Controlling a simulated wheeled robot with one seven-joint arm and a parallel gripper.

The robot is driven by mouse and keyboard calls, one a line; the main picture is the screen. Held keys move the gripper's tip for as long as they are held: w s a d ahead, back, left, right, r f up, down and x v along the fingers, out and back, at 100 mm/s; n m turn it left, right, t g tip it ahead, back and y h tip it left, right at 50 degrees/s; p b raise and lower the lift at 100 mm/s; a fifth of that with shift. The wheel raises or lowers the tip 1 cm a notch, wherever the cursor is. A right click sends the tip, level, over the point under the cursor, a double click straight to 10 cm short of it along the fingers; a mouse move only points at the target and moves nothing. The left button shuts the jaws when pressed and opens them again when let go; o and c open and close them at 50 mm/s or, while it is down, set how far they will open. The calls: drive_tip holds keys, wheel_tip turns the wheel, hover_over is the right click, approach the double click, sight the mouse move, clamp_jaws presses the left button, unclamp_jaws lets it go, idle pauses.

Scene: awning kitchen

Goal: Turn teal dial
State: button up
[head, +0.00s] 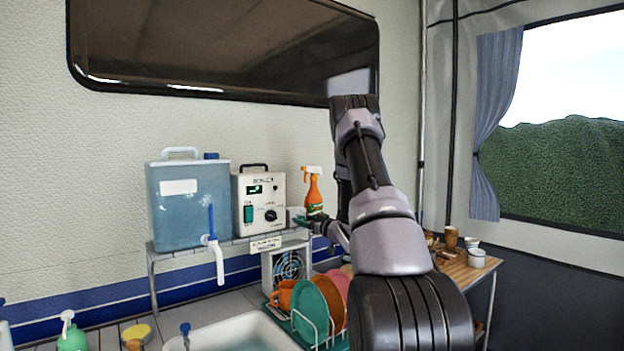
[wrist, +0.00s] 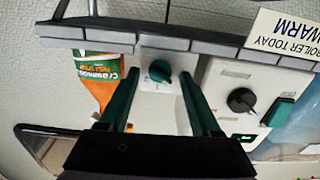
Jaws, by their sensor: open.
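The teal dial (wrist: 160,71) is on the face of a small white box (wrist: 150,55), near the middle of the wrist view, which shows the scene upside down. My gripper (wrist: 158,78) is open, with one teal finger on each side of the dial in that view. I cannot tell whether the fingers touch it. In the head view my gripper (head: 308,222) is at the white box (head: 294,213) on the shelf; the dial cannot be made out clearly there.
A white control unit (head: 258,195) with a black knob (wrist: 241,101) and a green switch stands beside the box. An orange spray bottle (head: 314,191) stands close on the other side. A blue water tank (head: 188,200) is farther left. A dish rack (head: 317,322) and sink are below.

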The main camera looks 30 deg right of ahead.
drive_tip(key=s+d, duration=0.2)
drive_tip(key=s, duration=0.8)
wheel_tip(320, 180, up, 12)
drive_tip(key=s+a+r+m+g+h, duration=0.1)
drive_tip(key=s+a+m+g+h, duration=0.15)
drive_tip(key=m+h, duration=0.2)
drive_tip(key=s+a+r+m+g+h, duration=0.1)
drive_tip(key=s+a+r+g, duration=0.3)
drive_tip(key=s+a, duration=0.5)
drive_tip(key=shift+s+r+m, duration=0.65)
drive_tip(key=shift+s+r, duration=0.35)
drive_tip(key=shift+s, duration=0.55)
drive_tip(key=s+a+g+y, duration=0.2)
drive_tip(key=s+a, duration=0.4)
drive_tip(key=s, duration=0.4)
drive_tip(key=s+a+g+y, duration=0.2)
drive_tip(key=s+a, duration=0.5)
drive_tip(key=s, duration=0.3)
drive_tip(key=shift+r, duration=0.2)
